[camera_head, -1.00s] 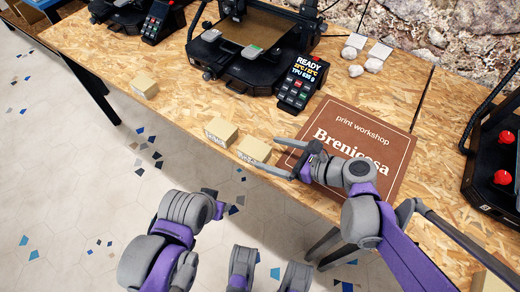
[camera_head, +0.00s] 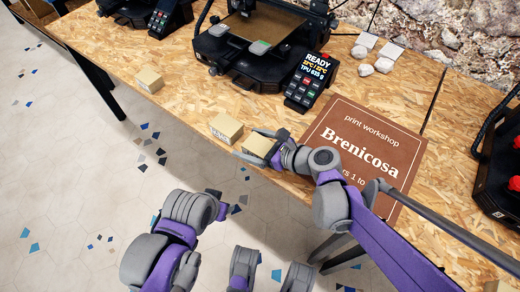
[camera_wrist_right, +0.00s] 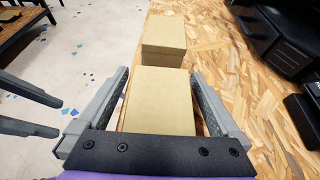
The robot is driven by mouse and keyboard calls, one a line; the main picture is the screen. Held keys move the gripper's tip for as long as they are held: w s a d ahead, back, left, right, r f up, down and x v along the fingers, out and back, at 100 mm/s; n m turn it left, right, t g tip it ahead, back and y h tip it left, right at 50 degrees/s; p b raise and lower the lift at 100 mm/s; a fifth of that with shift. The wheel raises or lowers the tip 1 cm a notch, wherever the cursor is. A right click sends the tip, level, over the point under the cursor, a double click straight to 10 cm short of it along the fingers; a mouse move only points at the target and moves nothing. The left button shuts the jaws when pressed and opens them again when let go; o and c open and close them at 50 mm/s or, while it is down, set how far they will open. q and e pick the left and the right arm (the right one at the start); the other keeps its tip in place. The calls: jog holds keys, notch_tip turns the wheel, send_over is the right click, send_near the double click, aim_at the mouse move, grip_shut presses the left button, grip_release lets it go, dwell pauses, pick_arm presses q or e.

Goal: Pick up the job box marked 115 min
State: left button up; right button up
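Three small tan job boxes stand along the table's front edge. The nearest box (camera_head: 258,145) is between the fingers of my right gripper (camera_head: 262,146). In the right wrist view this box (camera_wrist_right: 158,100) has a finger on each side, with a narrow gap visible at the right finger, so the gripper (camera_wrist_right: 160,95) looks open around it. A second box (camera_head: 226,128) stands just left of it, with dark print on its front. A third box (camera_head: 149,80) is farther left. The prints are too small to read. My left gripper (camera_head: 352,244) is low by the table edge, fingers apart, empty.
A printer (camera_head: 262,50) with a control panel (camera_head: 307,80) stands behind the boxes. A brown Brenicosa sign (camera_head: 365,145) lies right of my right gripper. Another printer (camera_head: 500,165) is at the far right. Bare table lies between the left box and the middle one.

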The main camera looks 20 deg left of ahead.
jog(key=c, duration=1.5)
jog(key=shift+o, duration=0.2)
jog(key=shift+r, duration=0.1)
